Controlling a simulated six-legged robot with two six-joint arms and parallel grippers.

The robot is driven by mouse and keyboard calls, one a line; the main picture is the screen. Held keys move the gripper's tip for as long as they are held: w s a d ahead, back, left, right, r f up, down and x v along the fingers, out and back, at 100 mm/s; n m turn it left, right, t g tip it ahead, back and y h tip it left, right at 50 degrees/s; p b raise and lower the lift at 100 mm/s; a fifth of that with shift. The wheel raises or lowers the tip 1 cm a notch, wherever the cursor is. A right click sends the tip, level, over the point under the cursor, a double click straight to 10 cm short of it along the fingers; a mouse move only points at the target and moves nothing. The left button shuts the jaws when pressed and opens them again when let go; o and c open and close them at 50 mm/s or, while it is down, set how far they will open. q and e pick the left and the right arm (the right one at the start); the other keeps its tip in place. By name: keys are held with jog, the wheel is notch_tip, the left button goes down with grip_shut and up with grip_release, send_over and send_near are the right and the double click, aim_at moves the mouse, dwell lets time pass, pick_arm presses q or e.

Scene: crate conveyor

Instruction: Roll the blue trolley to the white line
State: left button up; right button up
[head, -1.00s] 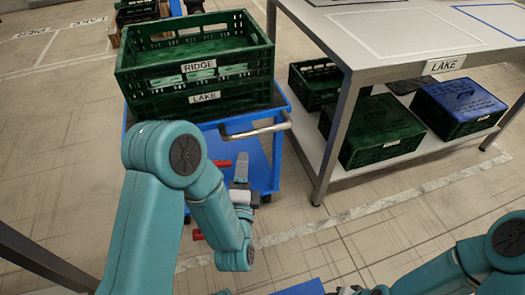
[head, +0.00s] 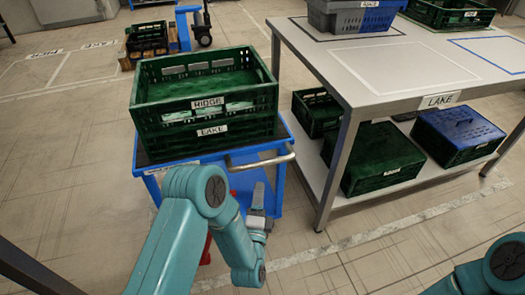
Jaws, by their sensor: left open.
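The blue trolley (head: 278,187) stands left of the table and carries two stacked green crates, the upper labelled RIDGE (head: 150,93) and the lower labelled LAKE (head: 160,139). Its silver push handle (head: 262,161) sticks out on the near side. My left gripper (head: 220,221) is open below and in front of the handle, apart from it. A worn white line (head: 375,237) crosses the floor on the near side of the trolley and table, partly behind my left arm. My right gripper is out of view.
A grey table (head: 385,85) stands close on the trolley's right, with green crates and a blue-lidded crate (head: 458,130) on its lower shelf. The floor at left and near right is clear.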

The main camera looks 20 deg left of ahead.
aim_at(262, 163)
pick_arm(q)
jog(key=shift+p+x, duration=1.15)
jog(key=shift+x, duration=4.45)
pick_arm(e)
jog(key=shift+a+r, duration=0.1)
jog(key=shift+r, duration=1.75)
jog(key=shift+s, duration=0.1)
pick_arm(q)
grip_shut()
